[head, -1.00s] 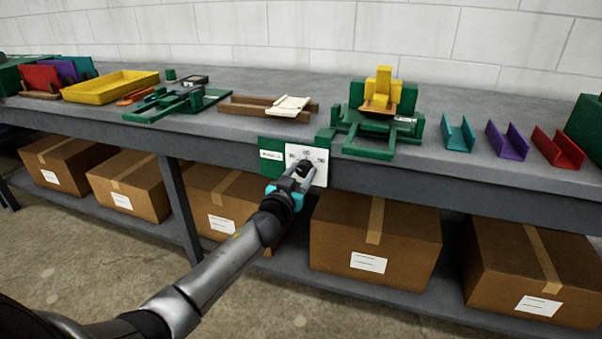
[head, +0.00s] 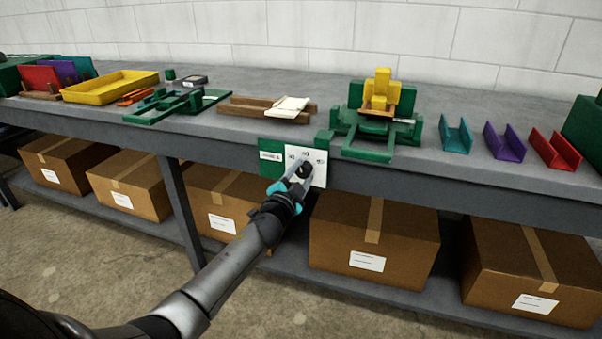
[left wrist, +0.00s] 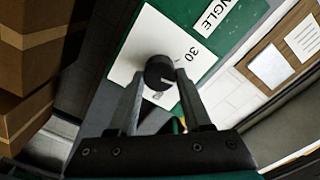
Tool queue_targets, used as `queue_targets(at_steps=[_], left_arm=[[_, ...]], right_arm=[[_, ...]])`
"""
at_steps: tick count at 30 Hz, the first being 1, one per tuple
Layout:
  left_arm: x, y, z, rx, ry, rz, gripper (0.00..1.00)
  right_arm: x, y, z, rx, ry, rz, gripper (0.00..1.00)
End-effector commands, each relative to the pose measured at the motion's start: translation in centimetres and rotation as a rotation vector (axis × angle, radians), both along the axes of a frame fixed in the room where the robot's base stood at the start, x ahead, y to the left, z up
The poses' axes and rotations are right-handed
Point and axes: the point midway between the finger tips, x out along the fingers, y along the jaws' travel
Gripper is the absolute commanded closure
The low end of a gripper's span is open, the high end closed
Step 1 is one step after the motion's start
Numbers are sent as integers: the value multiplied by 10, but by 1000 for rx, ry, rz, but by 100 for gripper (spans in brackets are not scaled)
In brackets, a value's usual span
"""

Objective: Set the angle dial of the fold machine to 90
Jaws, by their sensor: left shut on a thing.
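The fold machine (head: 374,112), green with a yellow upper part, stands on the bench right of centre. Its angle dial is on a white scale plate (head: 320,178) with a green backing, at the bench's front edge. My left gripper (head: 301,173) is shut on the black dial knob (left wrist: 158,72), with one finger on each side in the left wrist view. The number 30 is readable beside the knob; another number is partly hidden. My right gripper is not in view.
Teal (head: 456,134), purple (head: 504,142) and red (head: 555,149) channels stand right of the machine. A yellow tray (head: 110,86) and a green tool (head: 178,104) are to the left. Cardboard boxes (head: 374,240) fill the shelf below the bench.

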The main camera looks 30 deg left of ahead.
Motion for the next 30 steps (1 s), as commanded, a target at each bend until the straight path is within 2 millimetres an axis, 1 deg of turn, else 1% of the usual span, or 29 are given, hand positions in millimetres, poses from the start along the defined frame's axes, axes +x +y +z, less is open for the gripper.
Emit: queue_targets(at_steps=[7, 22, 30], left_arm=[[0, 0, -1, 227, 57, 0, 100], [0, -1, -2, 692, 169, 0, 100], [0, -1, -3, 931, 226, 0, 100]], right_arm=[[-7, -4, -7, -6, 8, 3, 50], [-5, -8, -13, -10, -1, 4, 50], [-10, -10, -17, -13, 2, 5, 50]])
